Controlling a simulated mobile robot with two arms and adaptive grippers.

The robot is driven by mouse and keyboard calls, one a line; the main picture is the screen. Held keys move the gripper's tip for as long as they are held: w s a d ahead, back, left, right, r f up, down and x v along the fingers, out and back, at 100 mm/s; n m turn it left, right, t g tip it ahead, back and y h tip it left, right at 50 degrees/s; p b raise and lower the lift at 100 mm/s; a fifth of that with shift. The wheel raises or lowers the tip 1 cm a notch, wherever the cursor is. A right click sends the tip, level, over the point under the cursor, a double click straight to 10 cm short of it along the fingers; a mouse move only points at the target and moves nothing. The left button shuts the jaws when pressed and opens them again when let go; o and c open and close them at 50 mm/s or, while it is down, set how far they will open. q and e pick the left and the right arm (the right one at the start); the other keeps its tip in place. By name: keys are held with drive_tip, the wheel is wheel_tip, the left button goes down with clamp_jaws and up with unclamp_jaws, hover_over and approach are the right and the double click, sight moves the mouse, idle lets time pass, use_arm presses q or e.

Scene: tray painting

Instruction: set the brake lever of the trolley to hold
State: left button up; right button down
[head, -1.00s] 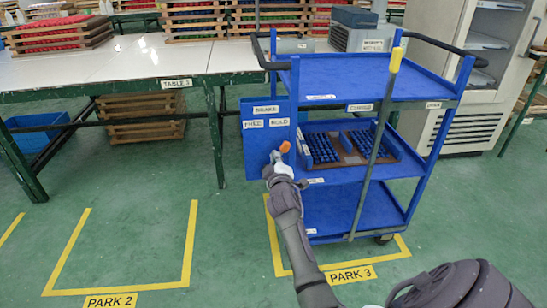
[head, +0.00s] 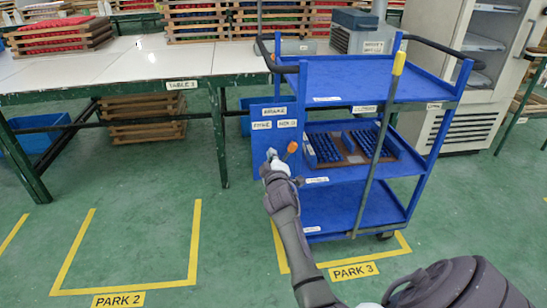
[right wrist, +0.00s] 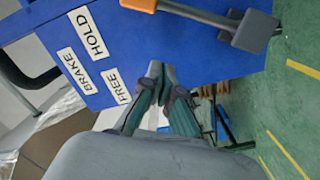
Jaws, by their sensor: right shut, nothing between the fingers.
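The blue trolley (head: 365,75) stands ahead with a blue brake panel (head: 262,150) on its left side. The panel carries a BRAKE label with FREE (head: 261,125) at left and HOLD (head: 287,123) at right. The brake lever's orange handle (head: 292,147) tilts up and right, on the HOLD side. In the right wrist view the orange handle (right wrist: 138,4) runs from a grey pivot block (right wrist: 255,30) towards the HOLD label's side (right wrist: 88,32). My right gripper (head: 271,154) is shut and empty, left of the handle and apart from it; its fingertips (right wrist: 158,72) show near FREE. My left gripper is out of view.
Table 3 (head: 100,72) stands at the left with stacked wooden trays. The trolley's middle shelf holds a tray of blue pieces (head: 350,147). A grey-and-yellow bar (head: 372,150) crosses the trolley's front. Open floor and yellow PARK markings (head: 125,290) lie in front.

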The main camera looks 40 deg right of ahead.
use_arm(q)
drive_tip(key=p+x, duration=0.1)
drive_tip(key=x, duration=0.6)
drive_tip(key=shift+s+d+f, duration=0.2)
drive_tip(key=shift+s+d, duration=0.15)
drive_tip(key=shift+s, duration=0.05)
use_arm(e)
drive_tip(key=v, duration=0.9)
drive_tip(key=shift+s, duration=0.35)
drive_tip(key=shift+d+f, duration=0.1)
